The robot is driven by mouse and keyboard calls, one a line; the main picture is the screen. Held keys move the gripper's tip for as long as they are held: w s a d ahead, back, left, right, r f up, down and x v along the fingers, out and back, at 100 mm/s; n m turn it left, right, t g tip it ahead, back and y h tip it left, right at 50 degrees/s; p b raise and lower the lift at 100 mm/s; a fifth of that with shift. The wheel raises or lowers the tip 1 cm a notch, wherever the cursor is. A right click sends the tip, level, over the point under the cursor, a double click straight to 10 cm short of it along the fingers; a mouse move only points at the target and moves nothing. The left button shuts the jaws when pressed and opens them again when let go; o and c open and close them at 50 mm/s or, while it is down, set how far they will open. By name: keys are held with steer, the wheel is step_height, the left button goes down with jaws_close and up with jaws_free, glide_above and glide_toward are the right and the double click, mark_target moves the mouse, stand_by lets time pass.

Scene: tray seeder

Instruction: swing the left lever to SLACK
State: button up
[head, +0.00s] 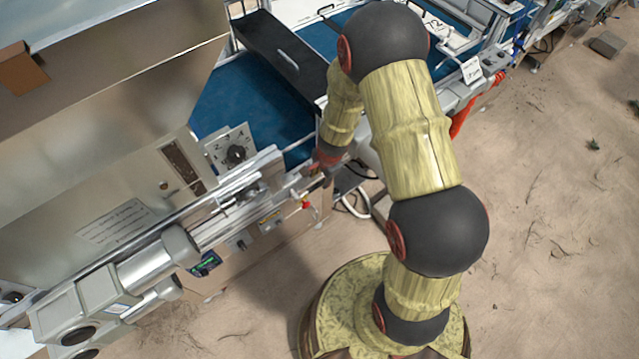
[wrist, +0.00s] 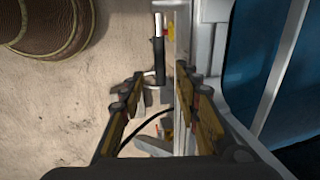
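My gripper (wrist: 158,82) is open, its two yellow-and-black fingers apart in the wrist view. A slim bar with a silver upper part and a dark lower part (wrist: 159,48) lies ahead of the fingertips, its lower end reaching between them. It looks like a lever, but I cannot tell whether it is the left one. I see no contact with the fingers. In the head view my gripper (head: 314,172) is small beside the machine's front rail, partly hidden by my wrist. No SLACK marking is readable.
The metal seeder (head: 120,150) fills the left, with a dial plate (head: 235,150) and a small display (head: 205,264) on it. A blue belt (head: 250,95) runs behind. A small red part (head: 306,205) sits near the rail. Sandy floor is open at right.

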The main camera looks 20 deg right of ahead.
mark_target(319, 184)
steer(key=shift+w+a+f+b, duration=0.15)
steer(key=shift+f+b, duration=0.1)
steer(key=shift+f, duration=0.5)
steer(key=shift+w+d+f+b, duration=0.15)
steer(key=shift+f+b, duration=0.1)
steer(key=shift+f, duration=0.55)
steer(key=shift+w+a+f+b, duration=0.15)
steer(key=shift+f+b, duration=0.1)
steer(key=shift+f, duration=0.5)
steer(key=c, duration=0.3)
steer(key=c, duration=0.4)
jaws_close()
